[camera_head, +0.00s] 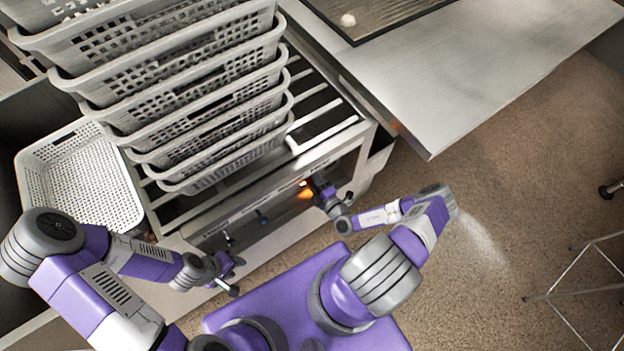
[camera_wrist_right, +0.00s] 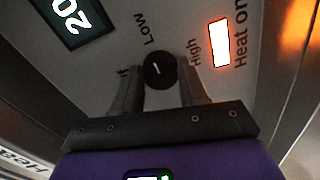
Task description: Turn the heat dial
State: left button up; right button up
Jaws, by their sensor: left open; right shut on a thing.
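The heat dial (camera_wrist_right: 160,70) is a round black knob with a short white mark, on a grey panel in the right wrist view. The labels "Low" and "High" stand around it; another label at its left is partly hidden. My right gripper (camera_wrist_right: 163,88) is shut on the dial, one finger on each side. In the head view my right gripper (camera_head: 318,188) is at the front panel (camera_head: 275,208) and covers the dial. My left gripper (camera_head: 236,276) is open and empty, in front of the panel's left part.
A "Heat on" lamp (camera_wrist_right: 219,43) glows beside the dial, near a display (camera_wrist_right: 75,18) reading "20". Stacked perforated baskets (camera_head: 180,75) stand on the slatted rack above the panel. Another basket (camera_head: 125,205) lies at left. A metal counter (camera_head: 450,80) is at right; floor below it is open.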

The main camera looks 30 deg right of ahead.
dwell(0.4)
jog(key=o, duration=1.1)
jog(key=shift+c, duration=0.2)
jog(key=shift+s, duration=0.1)
jog(key=s, duration=0.7)
jog(key=shift+s+d+r+p, duration=0.2)
jog(key=shift+d+r+p, duration=0.1)
jog(key=shift+p, duration=0.15)
